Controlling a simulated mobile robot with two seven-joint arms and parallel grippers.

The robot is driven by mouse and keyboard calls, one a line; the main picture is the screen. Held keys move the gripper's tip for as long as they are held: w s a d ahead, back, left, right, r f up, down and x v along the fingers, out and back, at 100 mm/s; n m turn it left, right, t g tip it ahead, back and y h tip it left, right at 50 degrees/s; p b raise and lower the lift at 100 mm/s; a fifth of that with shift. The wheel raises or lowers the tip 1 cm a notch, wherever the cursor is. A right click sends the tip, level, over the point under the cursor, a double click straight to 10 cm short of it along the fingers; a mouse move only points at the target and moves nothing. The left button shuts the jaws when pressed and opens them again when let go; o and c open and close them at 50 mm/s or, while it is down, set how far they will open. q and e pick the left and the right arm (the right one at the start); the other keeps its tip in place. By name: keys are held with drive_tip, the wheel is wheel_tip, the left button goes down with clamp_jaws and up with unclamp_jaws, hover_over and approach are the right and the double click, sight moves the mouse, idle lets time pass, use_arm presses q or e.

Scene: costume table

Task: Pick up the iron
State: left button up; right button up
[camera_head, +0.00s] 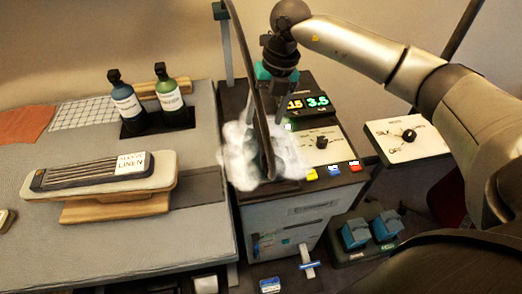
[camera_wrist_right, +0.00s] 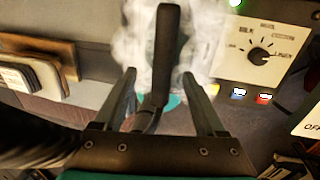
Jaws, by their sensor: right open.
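White steam (camera_head: 245,158) covers the spot on the dark cart top where an iron may stand, and its body cannot be made out clearly. A dark curved hose or cord (camera_head: 250,75) runs down into the steam. In the right wrist view a dark bar (camera_wrist_right: 167,45) rises between the fingers, amid the steam (camera_wrist_right: 130,45); whether it is the hose or a handle I cannot tell. A little teal (camera_wrist_right: 175,101) shows behind it. My right gripper (camera_wrist_right: 159,76) is open, its fingers on either side of the bar and apart from it. My left gripper is not in view.
A control panel (camera_head: 322,154) with a dial and lit display (camera_head: 308,103) stands right of the steam. Left, a padded table (camera_head: 100,235) holds a sleeve board (camera_head: 105,175) and two bottles (camera_head: 125,102). Blue pedals (camera_head: 355,234) sit low at right.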

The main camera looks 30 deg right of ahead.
sight(263, 127)
drive_tip(key=shift+w+a+f, duration=0.15)
drive_tip(key=shift+a+f, duration=0.05)
drive_tip(key=shift+f, duration=1.4)
drive_tip(key=shift+w+a+f, duration=0.1)
drive_tip(key=shift+a+f, duration=0.05)
drive_tip(key=shift+f, duration=1.4)
drive_tip(key=shift+f, duration=0.2)
clamp_jaws()
drive_tip(key=shift+r, duration=0.1)
